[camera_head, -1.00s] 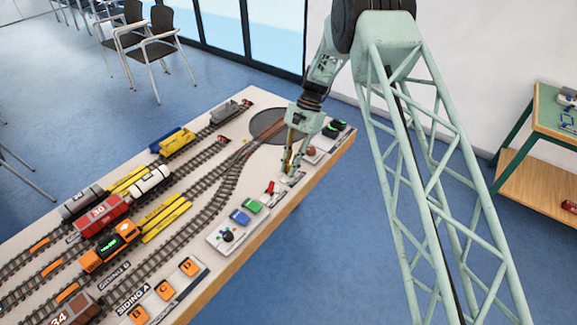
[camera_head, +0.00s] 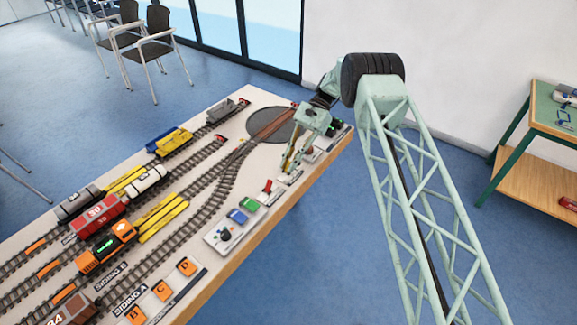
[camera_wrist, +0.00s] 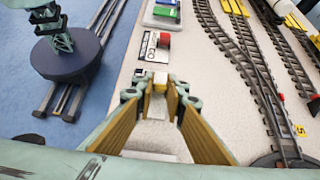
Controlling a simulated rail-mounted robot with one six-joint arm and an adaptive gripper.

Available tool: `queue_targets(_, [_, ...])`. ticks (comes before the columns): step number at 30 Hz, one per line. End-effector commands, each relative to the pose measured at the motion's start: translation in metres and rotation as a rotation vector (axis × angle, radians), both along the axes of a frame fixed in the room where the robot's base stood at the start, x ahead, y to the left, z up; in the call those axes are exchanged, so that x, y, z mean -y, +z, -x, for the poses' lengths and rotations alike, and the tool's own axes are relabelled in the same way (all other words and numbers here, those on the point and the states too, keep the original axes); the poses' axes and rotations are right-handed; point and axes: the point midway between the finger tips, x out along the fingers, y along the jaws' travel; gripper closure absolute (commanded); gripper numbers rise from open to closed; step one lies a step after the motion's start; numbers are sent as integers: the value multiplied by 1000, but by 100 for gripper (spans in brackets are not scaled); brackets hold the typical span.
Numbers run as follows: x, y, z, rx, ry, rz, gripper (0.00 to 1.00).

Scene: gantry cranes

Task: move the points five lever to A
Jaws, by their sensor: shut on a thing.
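My gripper (camera_head: 288,168) is over the front right edge of the layout board, tilted, with its fingers pointing down. A yellow "5" marker (camera_wrist: 299,130) sits beside the track.
Green (camera_head: 251,204) and blue (camera_head: 238,215) buttons and a knob panel (camera_head: 222,237) line the edge. Tracks with an orange locomotive (camera_head: 107,247) and wagons fill the left. A dark turntable (camera_head: 258,125) lies behind my gripper. Open floor is to the right.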

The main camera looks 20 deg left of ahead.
Motion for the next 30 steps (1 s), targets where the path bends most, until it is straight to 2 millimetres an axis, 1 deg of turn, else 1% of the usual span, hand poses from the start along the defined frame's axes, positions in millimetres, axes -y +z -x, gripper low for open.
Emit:
queue_targets(1, [1,-3,-1,-12,0,-4,99])
queue_targets(9, [1,-3,-2,-68,1,-25,99])
queue_targets(26, [1,-2,-2,-85,2,-30,99])
queue_targets(27, [1,-2,-2,-85,2,-30,85])
queue_targets(30, [1,-2,-2,-85,1,-30,76])
